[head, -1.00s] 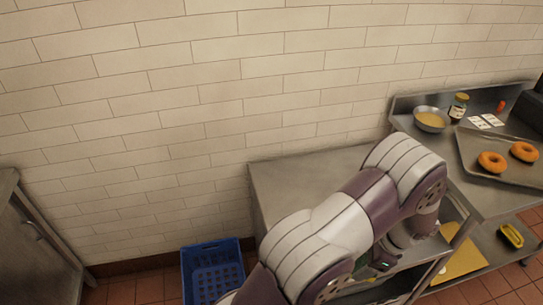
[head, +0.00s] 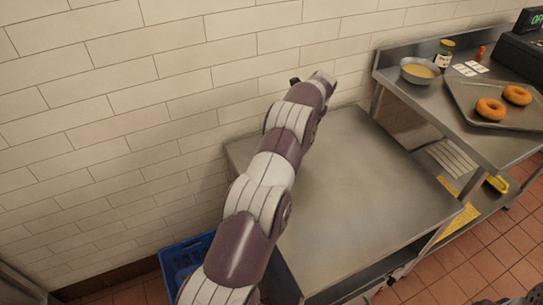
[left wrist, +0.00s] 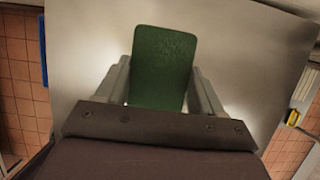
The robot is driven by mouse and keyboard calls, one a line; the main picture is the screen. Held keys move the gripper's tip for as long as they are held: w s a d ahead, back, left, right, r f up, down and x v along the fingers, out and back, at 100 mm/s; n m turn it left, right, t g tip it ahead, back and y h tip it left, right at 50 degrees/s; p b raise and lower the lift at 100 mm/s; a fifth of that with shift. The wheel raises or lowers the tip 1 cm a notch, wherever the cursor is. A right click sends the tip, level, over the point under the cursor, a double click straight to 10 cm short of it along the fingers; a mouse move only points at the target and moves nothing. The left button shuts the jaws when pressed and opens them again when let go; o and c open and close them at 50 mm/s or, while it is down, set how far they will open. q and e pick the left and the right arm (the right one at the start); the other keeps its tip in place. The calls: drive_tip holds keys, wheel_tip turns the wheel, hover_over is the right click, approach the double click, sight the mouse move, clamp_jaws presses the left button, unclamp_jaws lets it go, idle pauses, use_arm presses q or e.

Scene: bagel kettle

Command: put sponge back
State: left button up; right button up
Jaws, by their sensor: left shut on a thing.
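The sponge (left wrist: 165,50) is a flat green block with rounded corners, seen in the left wrist view. My left gripper (left wrist: 162,85) is shut on it, with one finger on each side, and the sponge sticks out past the fingertips. Behind the sponge is the bare grey metal top of the table (head: 350,190); I cannot tell the gap between them. In the head view my left arm reaches up over the left part of this table toward the wall, and the sponge is hidden there. My right gripper is not in view.
A higher metal counter at right holds a bowl (head: 419,71), a jar (head: 444,54) and a tray (head: 468,106) with two bagels. Below it are a yellow board (head: 456,222) and a yellow item (head: 497,184). A blue crate (head: 180,262) stands at left. The tabletop is clear.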

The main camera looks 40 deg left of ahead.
use_arm(q)
drive_tip(key=shift+s+a+f+p, duration=0.45)
drive_tip(key=shift+a, duration=0.15)
drive_tip(key=shift+s+a+f+p, duration=0.45)
drive_tip(key=shift+a, duration=0.15)
drive_tip(key=s+a+f, duration=0.1)
drive_tip(key=a, duration=0.1)
drive_tip(key=s+a+f, duration=0.1)
drive_tip(key=a, duration=0.1)
drive_tip(key=s+a+f, duration=0.1)
drive_tip(key=f, duration=0.1)
drive_tip(key=shift+s+a+f+p, duration=0.1)
drive_tip(key=shift+s+a+p, duration=0.1)
drive_tip(key=shift+a+p, duration=0.15)
wheel_tip(320, 180, down, 4)
drive_tip(key=shift+f, duration=0.2)
drive_tip(key=o, duration=0.9)
drive_tip(key=shift+o, duration=0.2)
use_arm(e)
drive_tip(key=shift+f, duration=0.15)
